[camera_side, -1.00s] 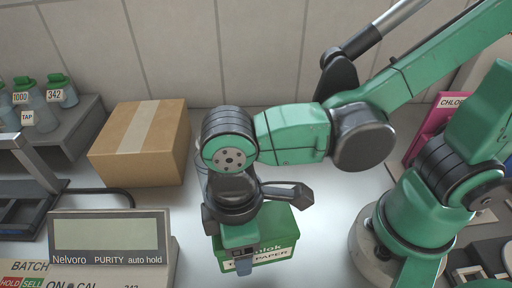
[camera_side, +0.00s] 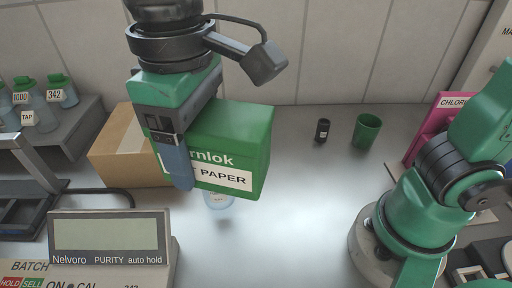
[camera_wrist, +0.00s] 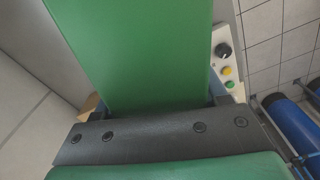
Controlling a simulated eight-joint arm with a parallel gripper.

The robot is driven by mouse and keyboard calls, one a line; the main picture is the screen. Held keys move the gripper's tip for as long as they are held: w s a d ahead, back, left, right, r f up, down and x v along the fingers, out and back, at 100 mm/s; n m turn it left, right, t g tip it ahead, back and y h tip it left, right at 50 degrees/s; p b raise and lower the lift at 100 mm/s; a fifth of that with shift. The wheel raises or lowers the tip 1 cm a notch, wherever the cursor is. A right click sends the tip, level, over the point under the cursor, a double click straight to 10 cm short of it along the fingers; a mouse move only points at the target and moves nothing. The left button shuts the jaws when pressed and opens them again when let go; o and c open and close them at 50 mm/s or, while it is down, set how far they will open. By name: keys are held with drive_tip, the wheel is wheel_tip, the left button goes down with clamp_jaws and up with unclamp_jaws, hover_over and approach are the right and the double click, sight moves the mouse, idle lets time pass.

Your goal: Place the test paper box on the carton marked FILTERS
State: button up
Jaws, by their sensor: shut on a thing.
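The test paper box (camera_side: 225,140) is green with a white label reading partly "PAPER". My gripper (camera_side: 181,168) is shut on it and holds it up in the air, above the bench. In the wrist view the box (camera_wrist: 140,55) fills the space between the fingers. The brown cardboard carton (camera_side: 115,155) stands on the bench at the back left, partly hidden behind my gripper and the box. No FILTERS marking shows on its visible faces. In the side view, the held box overlaps the carton's right part; I cannot tell the gap between them.
A clear container (camera_side: 218,199) stands below the held box. A black vial (camera_side: 322,131) and a green cup (camera_side: 367,131) stand at the back right. A meter (camera_side: 110,238) is at front left, bottles (camera_side: 62,92) on a grey step. The middle bench is clear.

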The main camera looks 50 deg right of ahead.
drive_tip(key=w+d+f+m, duration=0.2)
drive_tip(key=w+d+m, duration=0.2)
drive_tip(key=w+m, duration=0.85)
drive_tip(key=w+d+f+m, duration=0.1)
drive_tip(key=w+d+m, duration=0.4)
drive_tip(key=w+m, duration=0.7)
drive_tip(key=shift+s+a+f+m, duration=0.1)
drive_tip(key=shift+s+f+m, duration=0.45)
drive_tip(key=shift+f, duration=0.75)
drive_tip(key=shift+s+d+f+m, duration=0.1)
drive_tip(key=shift+s+f+m, duration=0.4)
drive_tip(key=shift+f, duration=0.85)
drive_tip(key=shift+s+a+f+m, duration=0.1)
drive_tip(key=shift+s+f+m, duration=0.4)
drive_tip(key=shift+f, duration=0.8)
drive_tip(key=shift+w+f, duration=0.1)
drive_tip(key=o, duration=1.4)
drive_tip(key=shift+o, duration=0.2)
